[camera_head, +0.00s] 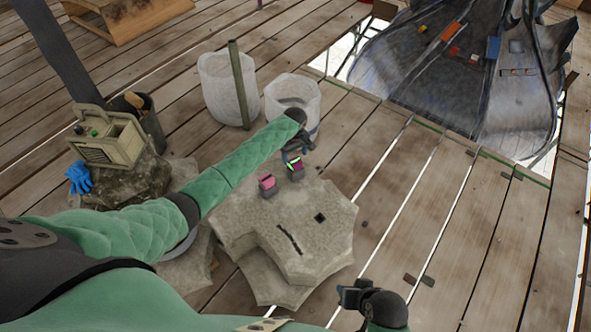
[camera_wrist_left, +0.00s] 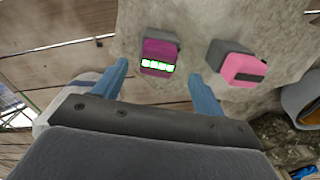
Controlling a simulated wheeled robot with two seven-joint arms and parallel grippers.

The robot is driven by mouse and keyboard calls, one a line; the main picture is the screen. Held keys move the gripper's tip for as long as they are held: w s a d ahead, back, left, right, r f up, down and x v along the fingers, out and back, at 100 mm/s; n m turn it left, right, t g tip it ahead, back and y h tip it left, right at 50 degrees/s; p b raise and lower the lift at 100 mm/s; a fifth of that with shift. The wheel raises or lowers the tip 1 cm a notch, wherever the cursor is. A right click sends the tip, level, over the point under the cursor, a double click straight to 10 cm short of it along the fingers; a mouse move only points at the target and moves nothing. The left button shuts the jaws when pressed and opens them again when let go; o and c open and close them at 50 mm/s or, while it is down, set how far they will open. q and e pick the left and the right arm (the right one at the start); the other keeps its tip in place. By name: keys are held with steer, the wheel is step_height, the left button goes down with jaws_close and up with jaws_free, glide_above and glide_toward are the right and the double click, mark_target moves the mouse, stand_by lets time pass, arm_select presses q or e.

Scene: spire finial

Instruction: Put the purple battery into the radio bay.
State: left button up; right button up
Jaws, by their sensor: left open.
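The purple battery (camera_head: 294,168) sits on the stone block near its far edge. It also shows in the left wrist view (camera_wrist_left: 158,52), with a row of lit white-green cells and a grey end. My left gripper (camera_head: 297,147) is open over it. In the left wrist view its two blue fingers (camera_wrist_left: 159,72) stand either side of the battery's near end, apart from it. The beige radio (camera_head: 108,138) stands at the left on a rock; I cannot make out its bay clearly. My right gripper (camera_head: 352,297) is low at the right, away from the batteries; its jaws are unclear.
A pink battery (camera_head: 267,181) sits beside the purple one, also in the left wrist view (camera_wrist_left: 243,68). The stone block (camera_head: 315,245) has a slot and a square hole. Pale baskets (camera_head: 228,90) stand behind. A blue glove (camera_head: 79,177) and dark bucket (camera_head: 150,123) flank the radio.

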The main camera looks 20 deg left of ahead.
mark_target(295, 161)
arm_select(q)
steer(key=shift+w+f, duration=0.1)
steer(key=shift+f, duration=2.2)
steer(key=shift+d, duration=0.1)
steer(key=shift+c, duration=0.2)
jaws_close()
